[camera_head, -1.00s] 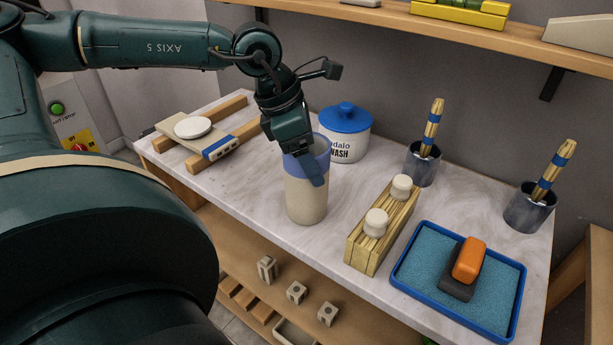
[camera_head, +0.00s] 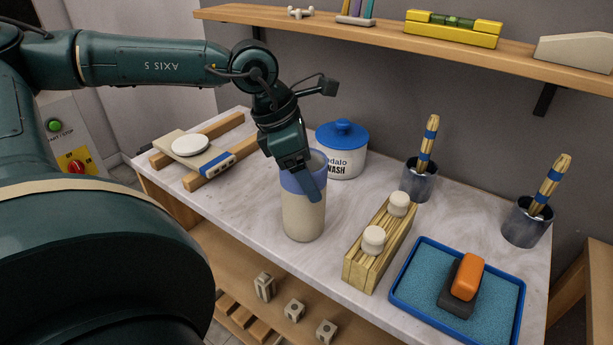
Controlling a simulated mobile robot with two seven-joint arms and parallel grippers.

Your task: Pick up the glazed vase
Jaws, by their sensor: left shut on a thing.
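The glazed vase (camera_head: 303,218) is a cream cylinder with a blue band around its top. It stands upright on the marble-topped table (camera_head: 225,213), or very close above it; I cannot tell which. The other finger is hidden. My right gripper is not in view.
Behind the vase stands a white wash jar (camera_head: 343,163) with a blue lid. To the right are a wooden block with white knobs (camera_head: 368,263), a blue tray (camera_head: 399,303) with a sponge, and two metal cups (camera_head: 419,184) with brushes. A wall shelf (camera_head: 350,29) runs above.

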